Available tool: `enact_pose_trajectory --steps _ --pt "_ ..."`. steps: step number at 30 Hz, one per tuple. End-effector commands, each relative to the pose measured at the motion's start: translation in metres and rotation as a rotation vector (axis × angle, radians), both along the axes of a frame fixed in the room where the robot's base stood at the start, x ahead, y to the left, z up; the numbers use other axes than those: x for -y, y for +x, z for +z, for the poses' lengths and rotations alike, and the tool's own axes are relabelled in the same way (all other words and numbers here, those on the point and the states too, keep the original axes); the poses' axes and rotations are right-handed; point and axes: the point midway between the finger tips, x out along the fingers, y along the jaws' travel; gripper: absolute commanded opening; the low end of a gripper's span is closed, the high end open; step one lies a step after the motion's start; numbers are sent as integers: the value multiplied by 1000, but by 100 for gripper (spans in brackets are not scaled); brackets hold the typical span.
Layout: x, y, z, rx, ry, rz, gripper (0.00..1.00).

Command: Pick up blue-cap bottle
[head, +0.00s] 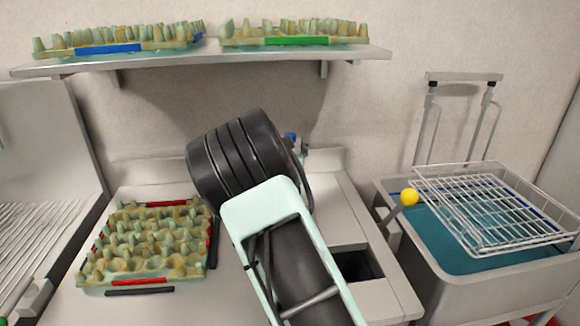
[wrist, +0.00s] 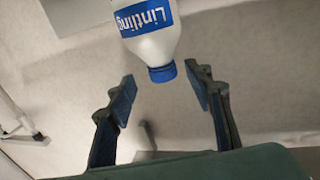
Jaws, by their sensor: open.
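The blue-cap bottle (wrist: 152,38) shows in the wrist view at the top centre. It is white with a blue label reading "Lintling", and its blue cap (wrist: 162,73) points down in the picture. My gripper (wrist: 162,82) is open, one finger on each side of the cap. A gap shows between the cap and each finger, and nothing is held. In the head view my arm hides most of the bottle and gripper. A small blue patch (head: 290,135) shows beside my dark wrist; I cannot tell whether it is the cap or a finger pad.
An egg tray with red strips (head: 140,282) lies on the counter left of my arm. A shelf (head: 220,58) above carries trays with blue and green strips. A counter opening (head: 358,268) is right of my arm. Further right, a wire basket (head: 490,205) sits over a water-filled sink.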

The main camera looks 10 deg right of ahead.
Motion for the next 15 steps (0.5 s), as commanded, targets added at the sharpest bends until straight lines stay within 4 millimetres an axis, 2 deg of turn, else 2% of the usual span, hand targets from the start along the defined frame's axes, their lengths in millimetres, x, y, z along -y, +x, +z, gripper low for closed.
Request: enact_pose_trajectory --steps 9,15 --pt "6 39 0 0 0 -1 47" --pt "7 46 -1 -1 0 0 47"
